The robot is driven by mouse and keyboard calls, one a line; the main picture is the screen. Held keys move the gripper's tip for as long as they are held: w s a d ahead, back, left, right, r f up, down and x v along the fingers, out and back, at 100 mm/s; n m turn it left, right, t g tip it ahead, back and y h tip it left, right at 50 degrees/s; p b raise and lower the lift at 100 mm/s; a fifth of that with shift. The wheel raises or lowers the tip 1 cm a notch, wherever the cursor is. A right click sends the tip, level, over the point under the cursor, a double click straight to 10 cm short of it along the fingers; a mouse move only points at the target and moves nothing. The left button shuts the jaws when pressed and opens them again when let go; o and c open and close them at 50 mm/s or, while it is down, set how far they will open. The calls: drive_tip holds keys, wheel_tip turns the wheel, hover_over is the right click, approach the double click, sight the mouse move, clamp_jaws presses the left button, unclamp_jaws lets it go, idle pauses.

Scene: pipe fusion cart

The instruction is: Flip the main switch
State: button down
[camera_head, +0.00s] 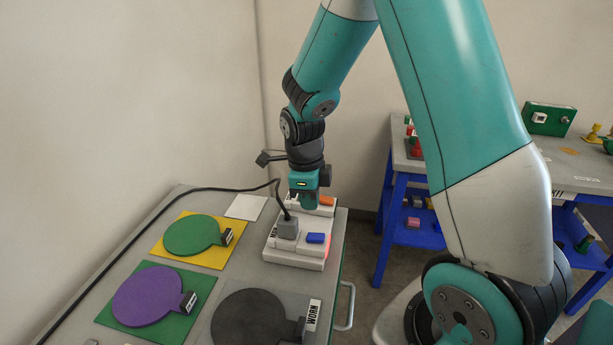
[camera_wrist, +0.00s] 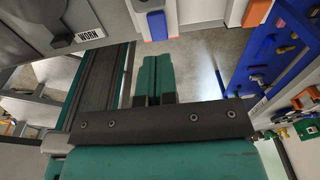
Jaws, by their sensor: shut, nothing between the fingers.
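A white power strip (camera_head: 296,262) lies on the grey cart top (camera_head: 231,278) near its right edge. It carries a blue switch (camera_head: 316,238) at the front and an orange switch (camera_head: 327,201) at the back. A black plug (camera_head: 288,229) sits in it. The wrist view shows the blue switch (camera_wrist: 157,25) and the orange switch (camera_wrist: 257,12) at the top. My gripper (camera_head: 309,206) points down over the strip, behind the blue switch and left of the orange one. Its fingers (camera_wrist: 155,60) are together and empty. The gripper hides part of the strip; I cannot tell whether it touches.
Green (camera_head: 192,236), purple (camera_head: 147,297) and dark grey (camera_head: 250,318) paddle-shaped discs lie on the cart. A black cable (camera_head: 160,202) runs across it to the plug. A blue-framed table (camera_head: 383,215) with a green box (camera_head: 549,118) stands at right.

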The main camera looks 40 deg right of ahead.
drive_tip(key=r, duration=0.5)
drive_tip(key=shift+w+a+r, duration=0.3)
drive_tip(key=shift+r, duration=0.05)
